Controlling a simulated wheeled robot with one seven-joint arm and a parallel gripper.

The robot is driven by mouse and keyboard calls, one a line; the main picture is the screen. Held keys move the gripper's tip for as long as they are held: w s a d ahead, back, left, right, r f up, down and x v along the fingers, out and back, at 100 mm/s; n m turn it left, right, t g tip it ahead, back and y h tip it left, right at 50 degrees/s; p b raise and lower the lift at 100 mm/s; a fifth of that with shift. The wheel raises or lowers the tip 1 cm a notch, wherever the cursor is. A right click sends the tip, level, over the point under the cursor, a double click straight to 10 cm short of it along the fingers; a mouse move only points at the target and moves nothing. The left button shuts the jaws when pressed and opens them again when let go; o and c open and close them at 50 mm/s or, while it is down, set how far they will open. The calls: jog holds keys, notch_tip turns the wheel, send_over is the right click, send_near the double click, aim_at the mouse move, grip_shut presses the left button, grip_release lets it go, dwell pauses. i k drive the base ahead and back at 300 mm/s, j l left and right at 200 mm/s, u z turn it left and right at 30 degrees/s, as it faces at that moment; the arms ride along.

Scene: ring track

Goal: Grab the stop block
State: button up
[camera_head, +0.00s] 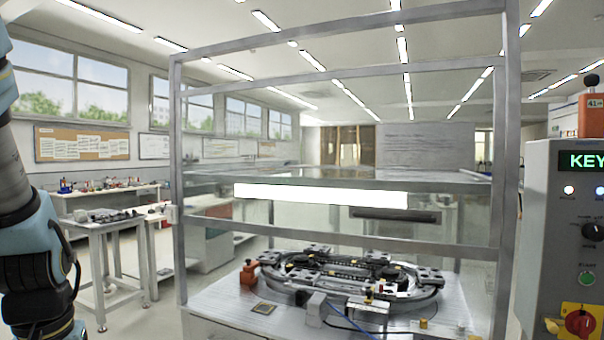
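No part is clearly marked as the stop block, so I cannot tell which it is. An orange block with a black knob and a pale label reading about "41" (592,114) stands on top of the control cabinet at the right edge. A smaller orange-red block with a dark top (249,274) stands on the table at the left of the ring track (350,272). The ring track carries several dark and silver carriers. My arm shows at the left edge, well apart from both blocks. My gripper is not in view.
A metal frame with clear panels (178,200) surrounds the track table (215,300). The grey control cabinet (550,220) with a "KEY" display stands at the right. A small workbench (105,226) stands behind at the left. Open floor shows between it and the frame.

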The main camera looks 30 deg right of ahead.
aim_at(249, 267)
jog(key=z, duration=1.55)
jog(key=i+j, duration=0.15)
jog(key=j, duration=0.2)
jog(key=i+j, duration=0.15)
jog(key=j, duration=0.25)
jog(key=i+j, duration=0.1)
jog(key=j, duration=0.25)
jog(key=i+j, duration=0.15)
jog(key=j, duration=0.2)
jog(key=i+j, duration=0.15)
jog(key=j, duration=0.25)
jog(key=i+j, duration=0.25)
jog(key=j, duration=0.2)
jog(key=i+j, duration=0.3)
jog(key=j, duration=0.15)
jog(key=i+j, duration=0.25)
jog(key=j, duration=0.2)
jog(key=i+j, duration=0.3)
jog(key=j, duration=0.15)
jog(key=k+j+u, duration=0.05)
